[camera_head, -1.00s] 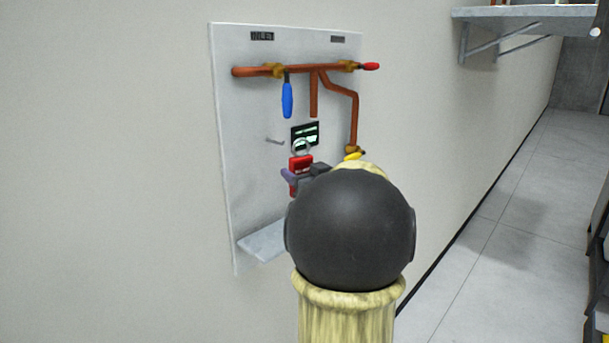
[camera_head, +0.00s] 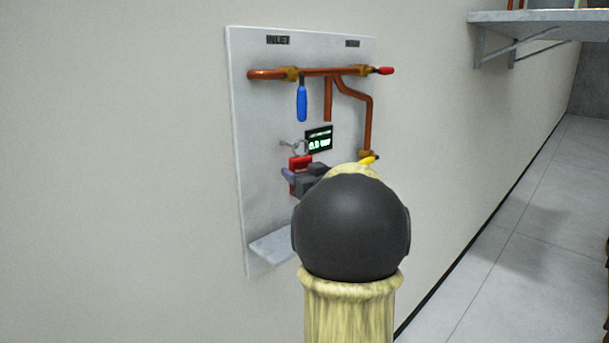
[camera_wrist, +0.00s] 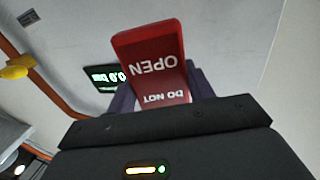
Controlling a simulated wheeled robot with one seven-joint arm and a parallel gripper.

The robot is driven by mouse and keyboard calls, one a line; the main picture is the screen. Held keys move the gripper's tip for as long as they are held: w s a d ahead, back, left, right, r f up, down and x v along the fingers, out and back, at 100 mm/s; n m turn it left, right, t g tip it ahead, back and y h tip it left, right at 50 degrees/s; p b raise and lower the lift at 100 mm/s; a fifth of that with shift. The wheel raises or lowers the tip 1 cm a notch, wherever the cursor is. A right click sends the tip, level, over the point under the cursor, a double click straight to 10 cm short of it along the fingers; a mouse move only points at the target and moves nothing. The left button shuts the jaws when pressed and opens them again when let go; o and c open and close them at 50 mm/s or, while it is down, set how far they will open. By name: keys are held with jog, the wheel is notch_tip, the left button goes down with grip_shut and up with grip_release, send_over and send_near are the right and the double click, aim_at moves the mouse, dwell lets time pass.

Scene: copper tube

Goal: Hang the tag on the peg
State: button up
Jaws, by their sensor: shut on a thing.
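The red tag (camera_head: 298,163) is in front of the white board, held in my gripper (camera_head: 291,180). Its ring (camera_head: 301,148) stands up above it, and in the head view it overlaps the peg (camera_head: 286,143). I cannot tell whether the ring is around the peg or only in front of it. The wrist view shows the tag (camera_wrist: 150,62) upside down with the words DO NOT OPEN, between the purple-grey fingers (camera_wrist: 160,95) of my gripper. The ring and peg do not show in the wrist view.
The white board (camera_head: 262,190) carries copper pipes (camera_head: 328,100), a blue-handled valve (camera_head: 301,103), a red handle (camera_head: 386,71) and a yellow handle (camera_head: 368,160). A small display (camera_head: 319,139) sits just right of the ring. A ledge (camera_head: 268,246) juts out at the board's bottom.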

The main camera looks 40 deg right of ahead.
jog(key=shift+w+a+f, duration=0.1)
jog(key=shift+w+f, duration=0.2)
jog(key=shift+w, duration=0.6)
jog(key=shift+w+f, duration=0.3)
jog(key=shift+w, duration=0.55)
jog(key=o, duration=1.1)
jog(key=shift+c, duration=0.2)
jog(key=shift+a, duration=0.15)
jog(key=shift+b, duration=0.3)
